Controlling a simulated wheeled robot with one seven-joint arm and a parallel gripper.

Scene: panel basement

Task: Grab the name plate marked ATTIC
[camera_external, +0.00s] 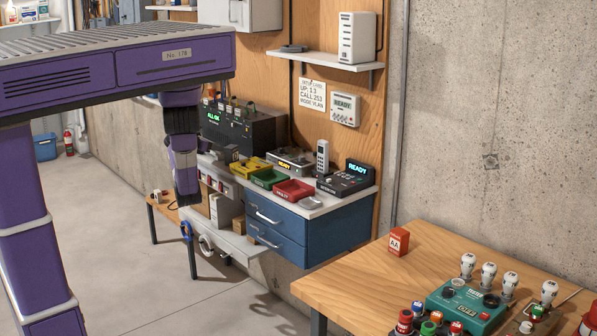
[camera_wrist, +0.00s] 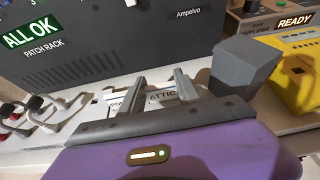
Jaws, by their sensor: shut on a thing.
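In the wrist view, the white name plate marked ATTIC (camera_wrist: 160,98) is between the two grey fingers of my gripper (camera_wrist: 160,80), near the front of the dark patch rack. My gripper is shut on it. The lower part of the plate is hidden by the gripper body. A second pale plate (camera_wrist: 119,102), lettering partly covered, shows just left of the left finger. In the external view, my purple wrist hangs at the left end of the shelf; the fingers and the ATTIC plate cannot be made out there.
The patch rack (camera_wrist: 125,45) with a lit ALL OK display stands directly behind the fingers. Cables with plugs (camera_wrist: 38,118) lie to the left. A yellow unit (camera_wrist: 296,70) stands to the right. Colored trays, including a red one (camera_external: 293,191), sit along the counter.

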